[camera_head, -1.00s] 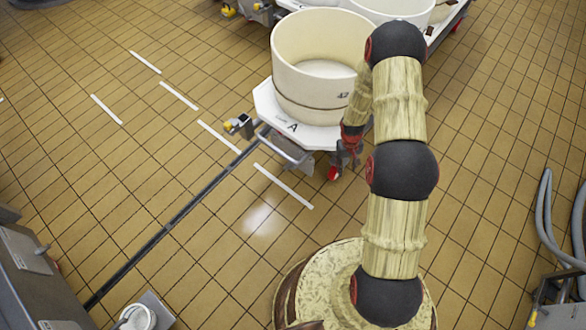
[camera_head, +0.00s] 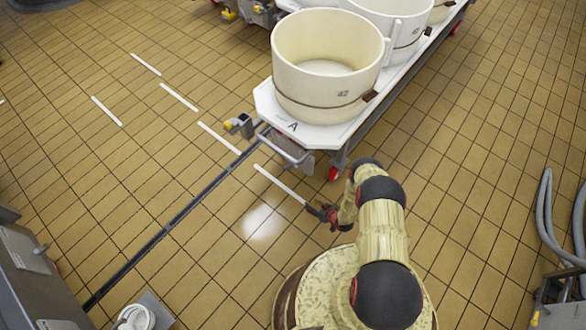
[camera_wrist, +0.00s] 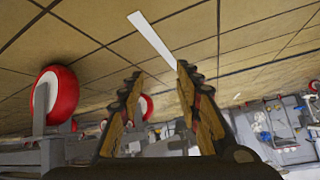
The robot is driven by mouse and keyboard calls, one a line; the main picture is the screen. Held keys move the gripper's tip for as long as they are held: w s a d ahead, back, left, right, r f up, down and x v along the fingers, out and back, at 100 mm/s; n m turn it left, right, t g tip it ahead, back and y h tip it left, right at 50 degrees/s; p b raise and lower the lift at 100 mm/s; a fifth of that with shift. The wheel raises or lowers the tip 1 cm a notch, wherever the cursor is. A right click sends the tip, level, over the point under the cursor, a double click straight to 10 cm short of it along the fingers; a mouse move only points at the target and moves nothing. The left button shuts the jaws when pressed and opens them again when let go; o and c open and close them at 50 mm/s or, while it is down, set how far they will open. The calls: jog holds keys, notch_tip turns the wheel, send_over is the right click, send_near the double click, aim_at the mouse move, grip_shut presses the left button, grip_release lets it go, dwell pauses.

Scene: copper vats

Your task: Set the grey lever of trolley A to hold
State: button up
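Trolley A (camera_head: 262,100) is a white platform marked "A" with cream vats on it. Its near end carries a grey bar handle (camera_head: 288,152) and a small grey and yellow fitting (camera_head: 238,125) at the left corner. I cannot tell which part is the grey lever or how it is set. My gripper (camera_head: 322,212) is over the floor in front of the trolley, apart from it. In the wrist view my gripper (camera_wrist: 158,74) has its two fingers spread, with nothing between them. That view shows a red wheel (camera_wrist: 55,95) at the left and grey metal frame parts below it.
A cream vat (camera_head: 325,90) stands on the trolley's near end, with others behind. A floor rail (camera_head: 165,232) runs from the trolley to the lower left. A grey machine (camera_head: 35,265) is at the left. Grey hoses (camera_head: 545,210) hang at the right. Tiled floor between is clear.

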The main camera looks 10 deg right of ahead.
jog(key=w+a+r+n+t+y, duration=0.1)
jog(key=w+a+r+t+y, duration=0.15)
jog(key=w+r+t, duration=0.45)
jog(key=y, duration=0.2)
send_near(293, 166)
jog(key=w+f, duration=0.2)
jog(key=w, duration=0.1)
jog(key=shift+n, duration=0.3)
jog(key=x, duration=0.2)
jog(key=b+x, duration=0.1)
jog(key=x, duration=0.2)
jog(key=b+x, duration=0.1)
jog(key=x, duration=0.2)
jog(key=shift+s+a, duration=0.15)
jog(key=shift+a, duration=0.1)
jog(key=shift+c, duration=1.2)
grip_shut()
